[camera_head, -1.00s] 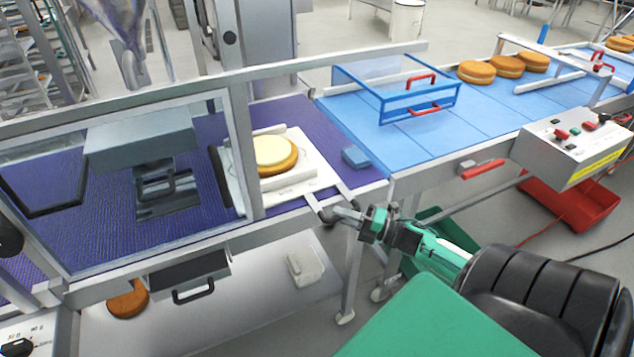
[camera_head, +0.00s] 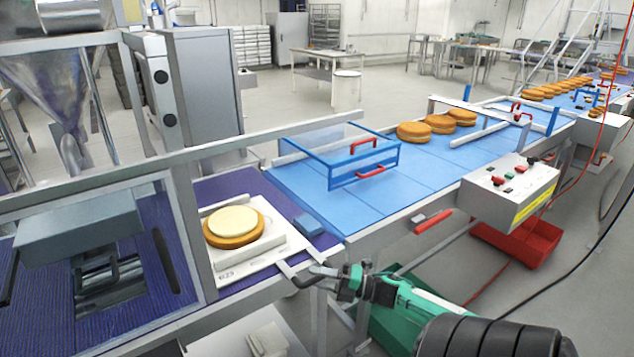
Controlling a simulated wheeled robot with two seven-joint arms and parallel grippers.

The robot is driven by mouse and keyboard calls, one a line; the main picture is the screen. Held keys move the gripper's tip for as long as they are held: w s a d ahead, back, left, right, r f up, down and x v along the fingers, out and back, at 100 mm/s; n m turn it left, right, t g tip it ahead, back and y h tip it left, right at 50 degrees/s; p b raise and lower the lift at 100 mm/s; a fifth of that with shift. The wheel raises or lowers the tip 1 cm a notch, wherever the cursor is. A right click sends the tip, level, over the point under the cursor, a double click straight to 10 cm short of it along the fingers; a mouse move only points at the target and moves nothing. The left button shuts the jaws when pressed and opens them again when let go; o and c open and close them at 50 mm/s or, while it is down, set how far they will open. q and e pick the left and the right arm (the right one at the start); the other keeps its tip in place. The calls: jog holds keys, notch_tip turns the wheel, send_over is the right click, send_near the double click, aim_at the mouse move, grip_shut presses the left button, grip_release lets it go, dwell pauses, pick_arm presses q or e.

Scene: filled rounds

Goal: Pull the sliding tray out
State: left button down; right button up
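The white sliding tray (camera_head: 262,258) lies on the purple belt at the left centre and carries a round cake layer with a pale disc (camera_head: 234,226) on top. Its dark handle (camera_head: 292,276) sticks out over the front rail. My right gripper (camera_head: 322,277) comes in from the lower right, with its fingertips at the right part of this handle. The fingers overlap the handle in the picture, so I cannot tell whether they are closed on it. My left gripper is not in view.
A metal guard frame (camera_head: 185,225) stands just left of the tray. A small blue block (camera_head: 307,226) and a blue gate with red handles (camera_head: 352,160) are to its right. A control box (camera_head: 508,190) and a red bin (camera_head: 520,243) stand farther right. Open floor lies behind the line.

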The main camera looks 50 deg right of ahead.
jog(key=shift+s, duration=0.1)
jog(key=shift+s+d+f, duration=0.1)
jog(key=shift+s+f, duration=0.05)
jog(key=shift+s, duration=0.1)
jog(key=b+v, duration=0.3)
jog(key=v, duration=1)
jog(key=shift+d, duration=0.15)
